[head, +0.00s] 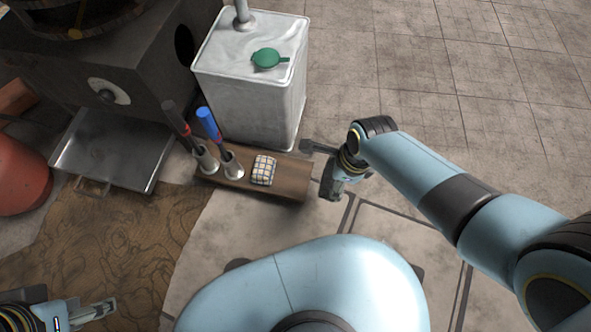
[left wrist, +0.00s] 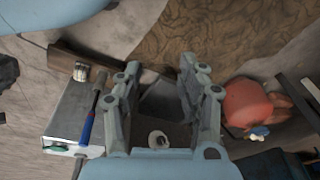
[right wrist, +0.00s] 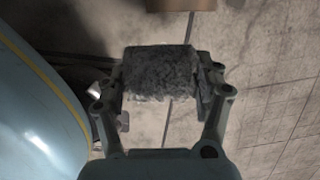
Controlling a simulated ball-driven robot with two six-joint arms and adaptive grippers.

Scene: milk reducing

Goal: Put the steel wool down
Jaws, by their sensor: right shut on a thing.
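The steel wool (right wrist: 160,72) is a grey, rough block in the right wrist view. My right gripper (right wrist: 160,90) is shut on it, one finger at each side. In the head view my right gripper (head: 322,172) is just right of the wooden board's (head: 290,182) right end; I cannot clearly make out the steel wool there. In the right wrist view the block appears above the tiled floor, with a brown edge (right wrist: 180,4) beyond it. My left gripper (head: 100,312) is at the lower left of the head view; the left wrist view shows its fingers (left wrist: 159,85) apart and empty.
A checked cloth (head: 263,170) and two metal holders (head: 232,166) with handled tools stand on the board. A metal tray (head: 115,150) and red vessel (head: 20,175) are left. Tiled floor is clear at right.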

